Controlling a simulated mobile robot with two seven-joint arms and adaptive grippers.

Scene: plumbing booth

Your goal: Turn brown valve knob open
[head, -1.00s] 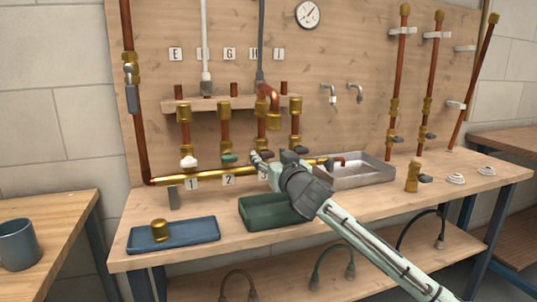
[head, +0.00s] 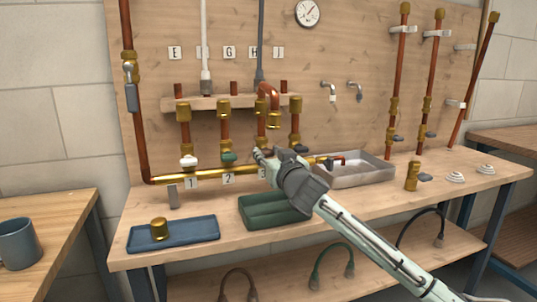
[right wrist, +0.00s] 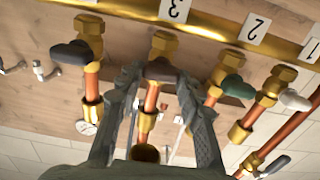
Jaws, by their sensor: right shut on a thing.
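The brown valve knob (right wrist: 160,70) shows in the right wrist view as a dark brown lever on the brass valve (right wrist: 163,44) of the third branch. My right gripper (right wrist: 160,76) has its two fingers on either side of the knob and is shut on it. In the head view my right gripper (head: 268,156) reaches in from the lower right to the third riser and hides most of the knob there. My left gripper is not in view.
A green knob (right wrist: 237,87) and a white knob (right wrist: 295,100) sit to one side, a black knob (right wrist: 72,50) to the other. A brass manifold (head: 215,176) runs below. A green tray (head: 262,211), a blue tray (head: 190,236) and a metal tray (head: 378,172) stand on the bench.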

